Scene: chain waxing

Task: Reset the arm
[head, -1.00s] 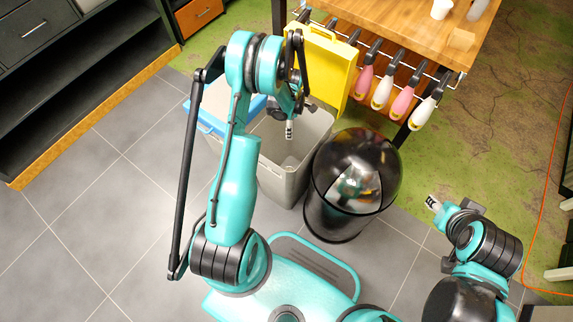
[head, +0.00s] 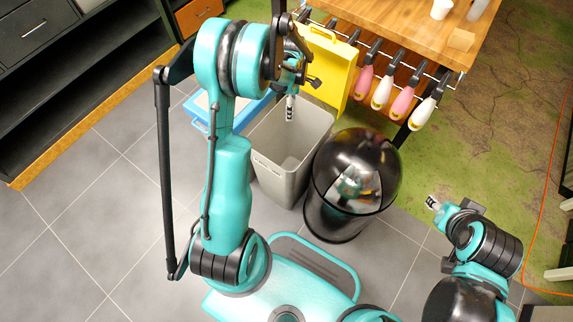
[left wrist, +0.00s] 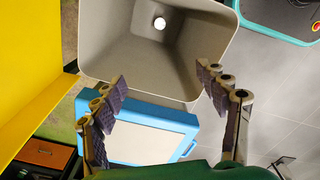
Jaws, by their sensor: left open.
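My left gripper (head: 290,108) is raised over the open grey bin (head: 283,182) in the head view. In the left wrist view its two fingers stand wide apart with nothing between them, so the gripper (left wrist: 162,88) is open and empty. The grey bin (left wrist: 115,42) lies beyond the fingertips there, with a small round white thing (left wrist: 159,22) at its bottom. My right gripper (head: 433,202) is at the right, over the floor beside the black bin; it is too small to tell whether it is open.
A black domed bin (head: 350,205) stands right of the grey bin. A blue and white box (head: 207,105) is behind it at left. A yellow case (head: 328,68) hangs at the wooden table (head: 410,25), beside several pink and white handled tools (head: 403,100). Dark shelves (head: 90,70) stand left.

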